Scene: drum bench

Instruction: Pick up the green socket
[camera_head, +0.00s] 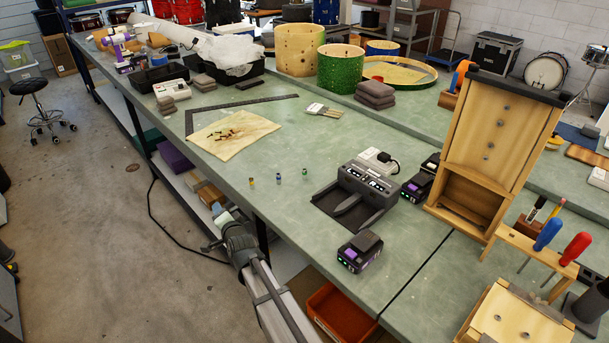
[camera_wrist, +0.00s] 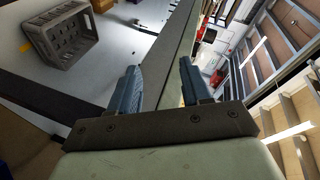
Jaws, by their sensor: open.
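A small green-banded socket (camera_head: 305,172) stands on the green bench top (camera_head: 330,215), in the middle of the head view. A blue-banded socket (camera_head: 279,178) and a yellow-banded socket (camera_head: 252,181) stand in a row to its left. My gripper (camera_head: 219,211) is at the bench's front edge, to the left of and nearer than the sockets. In the wrist view my gripper's two blue-grey fingers (camera_wrist: 162,88) are apart with nothing between them. No socket shows in the wrist view.
A dark charger (camera_head: 357,196) sits to the right of the sockets, with a battery pack (camera_head: 360,251) in front. A tan cloth (camera_head: 233,137) with small dark pieces and a black steel square (camera_head: 245,105) lie behind left. The bench around the sockets is clear.

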